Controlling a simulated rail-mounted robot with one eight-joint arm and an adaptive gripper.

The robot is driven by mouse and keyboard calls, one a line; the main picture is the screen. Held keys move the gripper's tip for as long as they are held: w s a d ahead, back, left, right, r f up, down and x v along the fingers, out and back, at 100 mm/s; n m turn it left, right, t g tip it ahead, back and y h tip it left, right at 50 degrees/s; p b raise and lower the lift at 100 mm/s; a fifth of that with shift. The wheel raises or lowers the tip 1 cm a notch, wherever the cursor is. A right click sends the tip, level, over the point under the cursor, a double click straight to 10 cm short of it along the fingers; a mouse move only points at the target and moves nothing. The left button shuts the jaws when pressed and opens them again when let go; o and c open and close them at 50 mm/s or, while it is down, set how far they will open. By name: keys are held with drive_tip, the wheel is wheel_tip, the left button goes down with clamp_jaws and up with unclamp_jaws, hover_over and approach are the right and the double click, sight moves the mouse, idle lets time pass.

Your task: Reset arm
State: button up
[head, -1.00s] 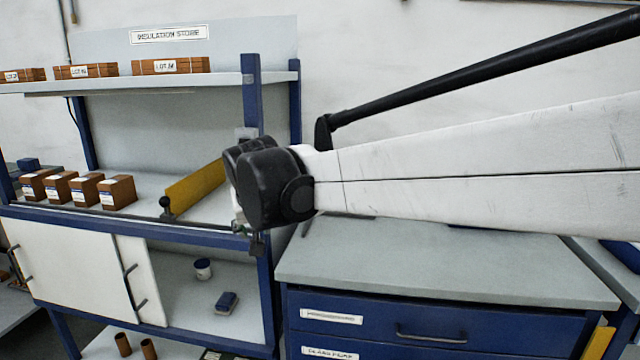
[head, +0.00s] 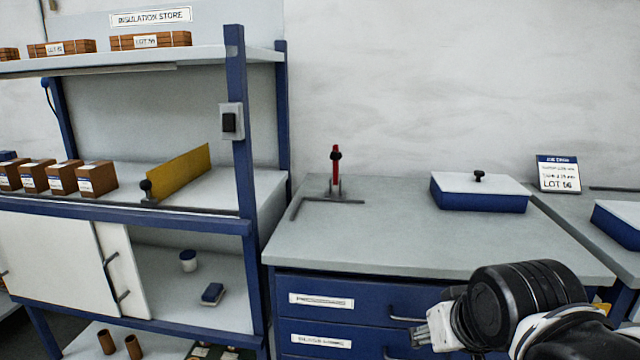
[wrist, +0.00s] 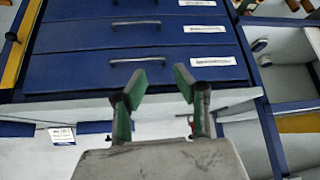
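My gripper (head: 428,330) is at the lower right of the head view, in front of the blue drawer cabinet (head: 372,314). Its black wrist joint is large in front of the cabinet's right part. In the wrist view my gripper (wrist: 157,85) shows two green-padded fingers standing well apart with nothing between them. Beyond the fingers are the blue drawer fronts (wrist: 140,66) with their handles and white labels.
The worktop's middle is clear.

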drive_tip(key=s+d+f, duration=0.3)
drive_tip(key=s+f, duration=0.1)
wheel_tip(320, 180, up, 15)
drive_tip(key=p, duration=1.4)
drive_tip(key=shift+a+m, duration=0.2)
drive_tip(key=shift+m, duration=0.1)
drive_tip(key=shift+f, duration=0.1)
idle(0.6)
